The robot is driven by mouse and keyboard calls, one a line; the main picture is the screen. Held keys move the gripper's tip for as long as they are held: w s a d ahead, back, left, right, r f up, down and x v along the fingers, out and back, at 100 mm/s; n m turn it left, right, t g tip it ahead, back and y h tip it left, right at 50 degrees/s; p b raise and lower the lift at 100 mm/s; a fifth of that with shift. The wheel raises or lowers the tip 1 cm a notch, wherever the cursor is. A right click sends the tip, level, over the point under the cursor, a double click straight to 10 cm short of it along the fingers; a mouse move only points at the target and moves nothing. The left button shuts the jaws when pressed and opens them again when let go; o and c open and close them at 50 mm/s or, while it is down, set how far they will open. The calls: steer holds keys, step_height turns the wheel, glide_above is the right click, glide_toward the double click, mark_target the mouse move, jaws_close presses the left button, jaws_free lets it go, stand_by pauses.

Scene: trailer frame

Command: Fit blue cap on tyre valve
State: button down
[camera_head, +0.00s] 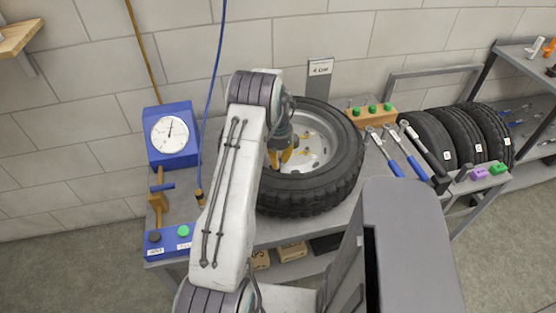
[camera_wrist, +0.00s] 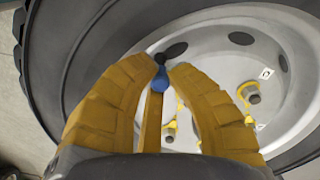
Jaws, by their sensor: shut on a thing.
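A large black tyre (camera_head: 345,165) on a pale steel wheel rim (camera_head: 318,140) lies on the grey bench, and it fills much of the wrist view (camera_wrist: 85,30). My gripper (camera_head: 281,157) has yellow fingers and reaches over the left part of the rim. In the wrist view my gripper (camera_wrist: 160,80) is shut on the small blue cap (camera_wrist: 158,82). A short dark stub, apparently the tyre valve (camera_wrist: 160,59), shows right beyond the cap. I cannot tell whether cap and valve touch. The cap is hidden in the head view.
A blue gauge box (camera_head: 172,134) with a blue hose stands at the left. Wrenches (camera_head: 395,150) and a wooden block with green caps (camera_head: 370,110) lie to the right. Several tyres (camera_head: 455,135) stand farther right. Yellow-marked wheel nuts (camera_wrist: 253,97) project from the rim.

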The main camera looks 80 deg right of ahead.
steer(key=c, duration=1.3)
jaws_free()
steer(key=shift+o, duration=0.6)
steer(key=shift+a+f, duration=0.1)
